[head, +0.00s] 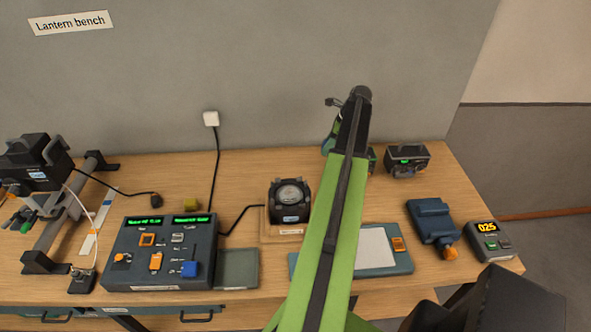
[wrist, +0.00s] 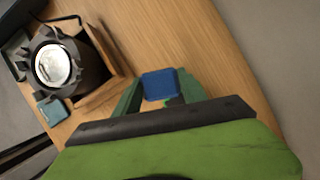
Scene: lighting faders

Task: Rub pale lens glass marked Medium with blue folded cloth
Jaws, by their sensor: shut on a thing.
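A dark lantern (head: 290,213) with a round pale lens glass (head: 290,193) stands on a wooden base in the middle of the bench in the head view. Its label is too small to read. In the wrist view a round pale lens glass (wrist: 52,64) sits inside dark flaps at the upper left. My gripper (wrist: 160,93) is shut on the blue folded cloth (wrist: 160,83), which shows between its green fingers. The cloth is apart from the lens, to its right in the wrist view. In the head view my arm hides the cloth and most of the gripper.
A control desk (head: 160,250) with green displays stands left of the lantern, beside a grey-green pad (head: 237,268). A tray with a pale sheet (head: 375,248) lies right of it. A small dark device (head: 407,160), a blue device (head: 432,220) and a numbered box (head: 488,240) stand farther right.

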